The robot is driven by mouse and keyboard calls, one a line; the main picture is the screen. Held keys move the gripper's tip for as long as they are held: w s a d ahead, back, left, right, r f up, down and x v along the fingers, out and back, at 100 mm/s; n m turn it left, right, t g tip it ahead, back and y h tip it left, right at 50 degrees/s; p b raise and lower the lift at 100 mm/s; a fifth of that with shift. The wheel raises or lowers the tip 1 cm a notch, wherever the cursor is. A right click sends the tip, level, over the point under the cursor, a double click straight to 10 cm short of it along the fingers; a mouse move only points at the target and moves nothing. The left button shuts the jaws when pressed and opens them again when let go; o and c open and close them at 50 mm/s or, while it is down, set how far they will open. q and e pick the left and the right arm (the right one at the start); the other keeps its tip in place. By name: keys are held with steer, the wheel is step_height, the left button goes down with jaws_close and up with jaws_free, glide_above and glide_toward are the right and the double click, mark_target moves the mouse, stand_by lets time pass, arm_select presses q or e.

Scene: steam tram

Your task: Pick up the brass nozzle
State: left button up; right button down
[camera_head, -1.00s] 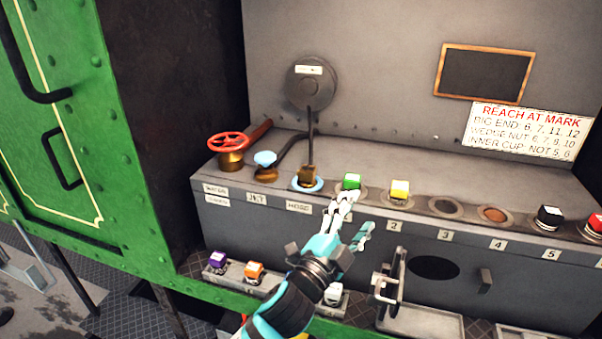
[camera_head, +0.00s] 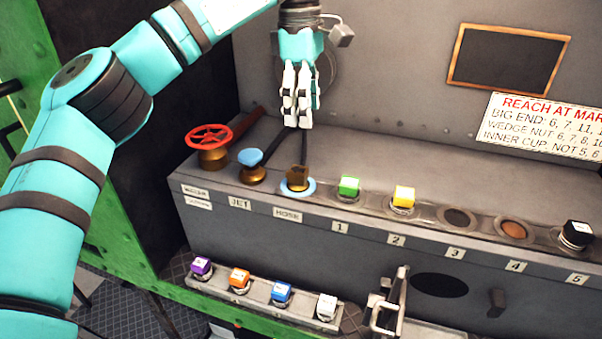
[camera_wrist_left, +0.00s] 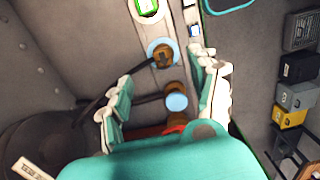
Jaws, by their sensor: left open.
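The brass nozzle (camera_head: 297,179) stands in a blue ring at the HOSE label on the console ledge, with a dark hose at it. It also shows in the left wrist view (camera_wrist_left: 162,56). My left gripper (camera_head: 299,122) hangs above and behind the nozzle, fingers pointing down, open and empty. In the left wrist view the fingers (camera_wrist_left: 160,82) are spread to either side, with the nozzle visible beyond the gap between them. The gripper appears apart from the nozzle. My right gripper is not in view.
A red handwheel (camera_head: 209,138) and a blue-topped JET valve (camera_head: 251,165) stand left of the nozzle. A green cap (camera_head: 349,187) and yellow cap (camera_head: 404,196) stand to its right. A lower tray (camera_head: 262,307) holds several coloured caps. A green wall (camera_head: 100,215) borders the left.

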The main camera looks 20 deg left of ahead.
arm_select(q)
steer(key=a+r, duration=0.1)
steer(key=a, duration=0.1)
glide_above(298, 169)
steer(key=shift+y, duration=0.4)
steer(key=f, duration=0.7)
steer(key=shift+s+a+b, duration=0.2)
steer(key=shift+s+b, duration=0.15)
steer(key=shift+s, duration=0.05)
step_height(298, 169, down, 4)
steer(key=shift+f+p, duration=0.1)
steer(key=shift+p, duration=0.5)
steer(key=f+p, duration=0.2)
steer(key=f, duration=0.2)
steer(key=shift+w+d+f+p, duration=0.2)
steer(key=shift+w+f+p, duration=0.15)
steer(key=shift+p, duration=0.05)
steer(key=shift+f, duration=0.3)
jaws_close()
